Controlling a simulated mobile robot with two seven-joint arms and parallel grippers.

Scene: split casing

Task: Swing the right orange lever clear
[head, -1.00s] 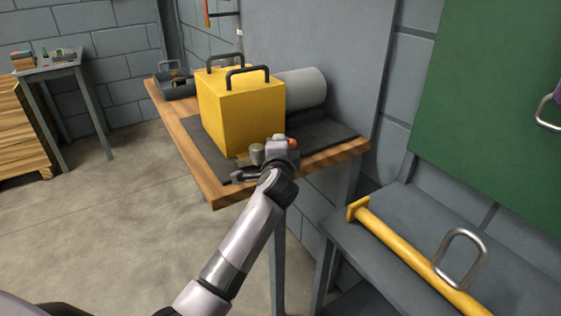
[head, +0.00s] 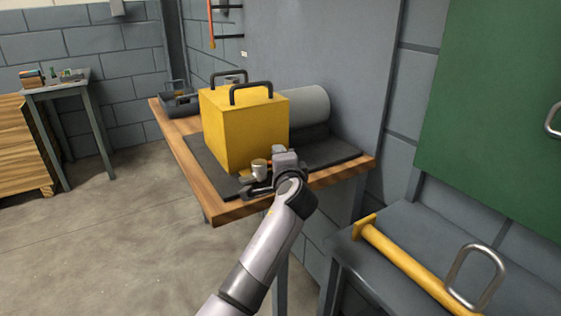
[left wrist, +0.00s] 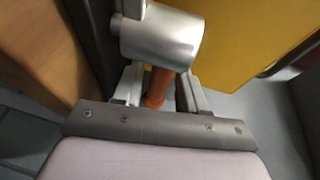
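The orange lever (left wrist: 156,88) shows in the left wrist view between the two fingers of my left gripper (left wrist: 160,82), below a silver cylinder (left wrist: 162,40). The fingers stand on either side of the lever, with what look like narrow gaps. In the head view my left gripper (head: 284,158) is at the front right of the yellow casing (head: 240,130), over the bench. A small orange patch (head: 264,163) shows beside the silver cylinder there. The gripper hides most of the lever in that view. My right gripper is in neither view.
The casing has black handles on top and sits on a dark mat (head: 335,153) on the wooden bench (head: 228,208). A grey cylinder (head: 308,105) lies behind it. A lower grey bench (head: 440,230) at right holds a yellow bar (head: 400,262).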

